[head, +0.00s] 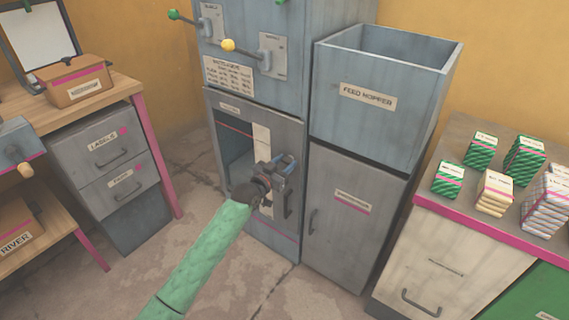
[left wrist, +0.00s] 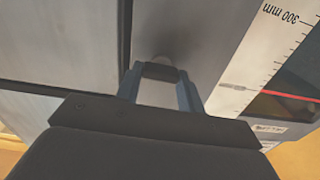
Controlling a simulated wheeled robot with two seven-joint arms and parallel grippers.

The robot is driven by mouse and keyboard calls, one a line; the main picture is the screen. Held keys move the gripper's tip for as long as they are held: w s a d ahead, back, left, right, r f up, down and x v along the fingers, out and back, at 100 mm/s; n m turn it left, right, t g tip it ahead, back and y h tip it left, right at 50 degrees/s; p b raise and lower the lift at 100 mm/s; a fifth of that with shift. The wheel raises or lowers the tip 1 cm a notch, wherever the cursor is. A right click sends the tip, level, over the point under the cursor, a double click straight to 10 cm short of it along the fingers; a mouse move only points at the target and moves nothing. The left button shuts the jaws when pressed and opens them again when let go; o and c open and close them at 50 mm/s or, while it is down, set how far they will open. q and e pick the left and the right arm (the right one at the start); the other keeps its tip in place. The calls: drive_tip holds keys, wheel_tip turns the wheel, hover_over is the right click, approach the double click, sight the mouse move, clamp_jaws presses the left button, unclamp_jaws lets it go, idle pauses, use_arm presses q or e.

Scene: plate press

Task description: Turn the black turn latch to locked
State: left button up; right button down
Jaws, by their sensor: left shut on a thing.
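My left gripper (head: 286,163) is at the front of the grey press cabinet (head: 232,112), beside a pale vertical strip and the dark opening. In the left wrist view its two blue-grey fingers (left wrist: 160,76) are closed on the sides of a small dark piece, the black turn latch (left wrist: 160,71). A round grey post shows just behind the latch. In the head view the gripper hides the latch, and I cannot tell whether it stands at locked. My right gripper is not in view.
A dark door handle (head: 287,204) is just below the gripper. The feed hopper (head: 366,96) stands to the right above a closed cabinet door. A drawer unit (head: 108,150) is at left and a counter with packets at right. The floor in front is clear.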

use_arm(q)
drive_tip(key=m+p, duration=0.2)
drive_tip(key=m, duration=0.3)
drive_tip(key=shift+d+r, duration=0.1)
drive_tip(key=m+p, duration=0.2)
drive_tip(key=m, duration=0.3)
drive_tip(key=shift+s, duration=0.1)
drive_tip(key=m, duration=0.2)
drive_tip(key=shift+m+p, duration=0.3)
drive_tip(key=shift+m, duration=0.1)
drive_tip(key=m, duration=0.3)
drive_tip(key=shift+d+f+p, duration=0.1)
drive_tip(key=shift+f+p, duration=0.2)
drive_tip(key=shift+p, duration=0.1)
drive_tip(key=shift+m, duration=0.8)
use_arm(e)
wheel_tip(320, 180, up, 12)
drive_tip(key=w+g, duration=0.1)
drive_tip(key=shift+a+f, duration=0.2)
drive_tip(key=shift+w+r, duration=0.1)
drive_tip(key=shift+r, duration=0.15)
